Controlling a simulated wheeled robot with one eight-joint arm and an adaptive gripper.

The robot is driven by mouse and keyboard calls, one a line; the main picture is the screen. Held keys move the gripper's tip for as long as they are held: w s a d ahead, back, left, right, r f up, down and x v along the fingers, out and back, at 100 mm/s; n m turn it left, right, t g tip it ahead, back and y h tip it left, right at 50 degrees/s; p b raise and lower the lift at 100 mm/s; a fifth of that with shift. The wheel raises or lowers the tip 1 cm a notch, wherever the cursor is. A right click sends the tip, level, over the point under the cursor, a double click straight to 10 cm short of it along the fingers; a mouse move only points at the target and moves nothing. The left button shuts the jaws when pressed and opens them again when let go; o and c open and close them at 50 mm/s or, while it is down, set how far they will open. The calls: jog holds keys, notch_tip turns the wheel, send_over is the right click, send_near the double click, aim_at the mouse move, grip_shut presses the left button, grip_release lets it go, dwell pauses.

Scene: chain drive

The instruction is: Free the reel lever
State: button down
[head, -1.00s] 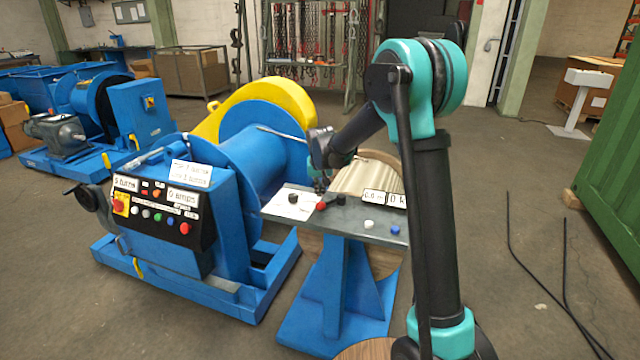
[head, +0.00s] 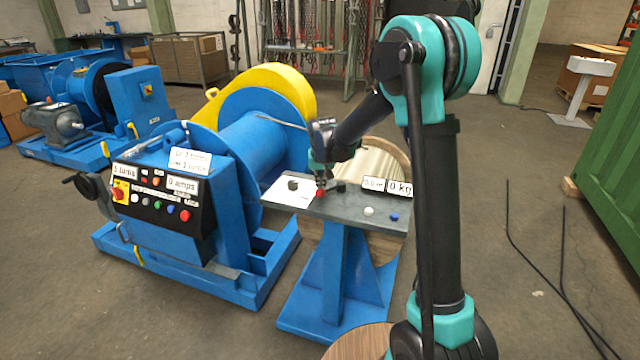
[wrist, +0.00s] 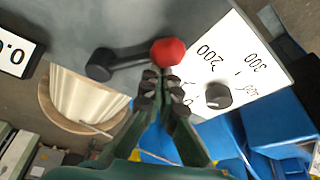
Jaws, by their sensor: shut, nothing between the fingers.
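The reel lever is a black arm with a round black hub (wrist: 100,65) and a red ball knob (wrist: 168,52) at its end. It lies across the grey top of a blue pedestal console (head: 345,212), and its knob also shows in the head view (head: 320,193). My gripper (wrist: 162,80) is shut and empty. Its fingertips are right beside the red knob; I cannot tell whether they touch it. In the head view my gripper (head: 321,183) comes down over the knob from behind and partly covers the lever.
A white scale sheet with a black dial knob (wrist: 217,95) is beside the lever. White and blue buttons (head: 394,217) and small displays (head: 387,186) share the console top. A wooden reel (head: 388,165) stands behind it, and a blue winch (head: 190,200) stands at left.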

jog(key=shift+s+d+n, duration=0.1)
jog(key=shift+s+n, duration=0.05)
jog(key=shift+n, duration=0.15)
jog(key=shift+s+d+n+y, duration=0.3)
jog(key=shift+s+n, duration=0.1)
jog(key=shift+n, duration=0.25)
jog(key=shift+s+d+n+y, duration=0.25)
jog(key=shift+s+n, duration=0.15)
jog(key=shift+n, duration=0.25)
jog(key=s+d+n, duration=0.1)
jog(key=d+n+y, duration=0.1)
jog(key=n, duration=0.1)
jog(key=shift+s+n+g, duration=0.3)
jog(key=shift+s+g, duration=0.05)
jog(key=shift+g, duration=0.05)
jog(key=d+n, duration=0.1)
jog(key=n, duration=0.1)
jog(key=s+d+n+g+y, duration=0.1)
jog(key=n, duration=0.1)
jog(key=shift+d, duration=1.35)
